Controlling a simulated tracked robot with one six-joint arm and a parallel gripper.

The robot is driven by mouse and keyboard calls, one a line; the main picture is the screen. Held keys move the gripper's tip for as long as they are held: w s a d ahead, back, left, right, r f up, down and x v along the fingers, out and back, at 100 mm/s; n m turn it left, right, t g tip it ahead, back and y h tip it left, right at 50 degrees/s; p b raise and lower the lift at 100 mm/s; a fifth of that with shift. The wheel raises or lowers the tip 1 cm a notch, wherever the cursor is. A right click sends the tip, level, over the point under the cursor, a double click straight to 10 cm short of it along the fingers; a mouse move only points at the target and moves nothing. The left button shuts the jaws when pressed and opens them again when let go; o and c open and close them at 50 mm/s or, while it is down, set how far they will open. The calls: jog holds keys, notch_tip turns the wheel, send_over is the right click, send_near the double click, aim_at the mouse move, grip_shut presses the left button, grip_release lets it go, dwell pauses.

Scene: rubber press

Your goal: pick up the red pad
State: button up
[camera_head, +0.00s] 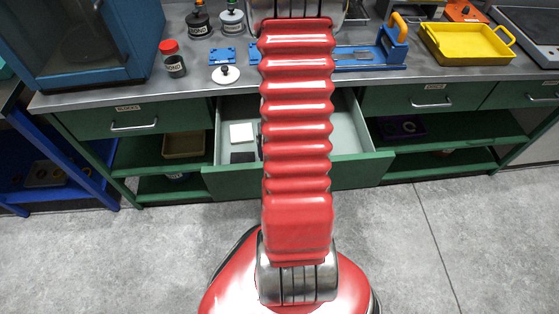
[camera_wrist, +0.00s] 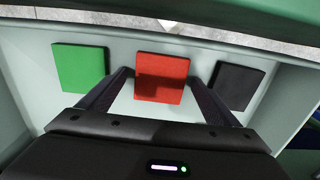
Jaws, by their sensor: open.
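The red pad (camera_wrist: 162,78) lies flat in the open drawer (camera_wrist: 30,68), between a green pad (camera_wrist: 79,68) on the left and a black pad (camera_wrist: 239,86) on the right. My gripper (camera_wrist: 160,77) is open over the red pad in the wrist view. One finger is at its left side and one at its right, with a shadow across the pad. I cannot tell how far above the pad the fingertips are. In the head view my arm hides the red pad and the gripper.
The open drawer front (camera_head: 232,183) juts out under the bench. A white pad (camera_head: 241,132) and a dark pad (camera_head: 243,157) lie in its left part. The bench top holds a red-capped jar (camera_head: 174,62), a blue fixture (camera_head: 372,56) and a yellow tray (camera_head: 467,44).

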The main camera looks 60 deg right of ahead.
jog(key=shift+c, duration=0.3)
jog(key=c, duration=1.1)
jog(key=shift+r, duration=5.05)
